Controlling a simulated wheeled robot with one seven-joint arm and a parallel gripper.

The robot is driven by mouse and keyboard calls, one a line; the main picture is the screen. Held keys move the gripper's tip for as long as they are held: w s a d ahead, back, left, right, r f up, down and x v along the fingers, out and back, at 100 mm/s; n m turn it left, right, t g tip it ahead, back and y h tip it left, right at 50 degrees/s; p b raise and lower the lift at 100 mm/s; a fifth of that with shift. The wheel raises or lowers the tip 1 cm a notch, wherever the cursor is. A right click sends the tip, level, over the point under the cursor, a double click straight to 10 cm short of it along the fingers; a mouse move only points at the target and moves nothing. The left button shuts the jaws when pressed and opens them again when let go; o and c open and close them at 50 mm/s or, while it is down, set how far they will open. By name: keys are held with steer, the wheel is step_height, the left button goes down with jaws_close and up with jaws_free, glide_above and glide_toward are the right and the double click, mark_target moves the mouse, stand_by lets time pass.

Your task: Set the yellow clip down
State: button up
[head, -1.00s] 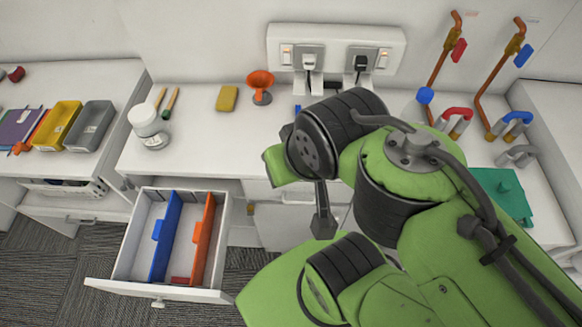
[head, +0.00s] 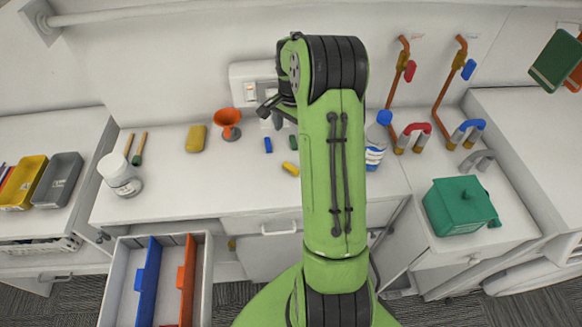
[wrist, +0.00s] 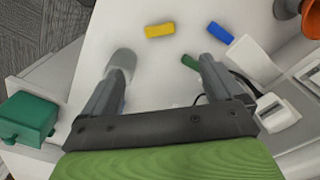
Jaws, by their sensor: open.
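The yellow clip (head: 290,168) lies on the white counter, just left of my arm in the head view. In the wrist view the yellow clip (wrist: 159,30) lies beyond my fingertips, apart from both. My gripper (wrist: 167,65) is open with nothing between its fingers. In the head view my gripper (head: 274,108) is partly hidden by my arm and is near the wall sockets. A blue clip (head: 268,145) and a green clip (head: 293,142) lie behind the yellow one.
An orange funnel (head: 227,123), a yellow sponge (head: 196,138) and a white jar (head: 120,175) stand to the left. A labelled bottle (head: 376,142) is right of my arm. An open drawer (head: 206,280) juts out at the front left. A green box (head: 460,205) is at the right.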

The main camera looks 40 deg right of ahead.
mark_target(291, 168)
steer(key=f, duration=0.4)
steer(key=f+p, duration=0.1)
steer(key=f, duration=0.9)
steer(key=shift+a+f, duration=0.25)
steer(key=shift+a, duration=0.15)
steer(key=shift+f, duration=0.3)
steer(key=c, duration=1.2)
step_height(291, 168, up, 10)
steer(key=shift+b, duration=0.3)
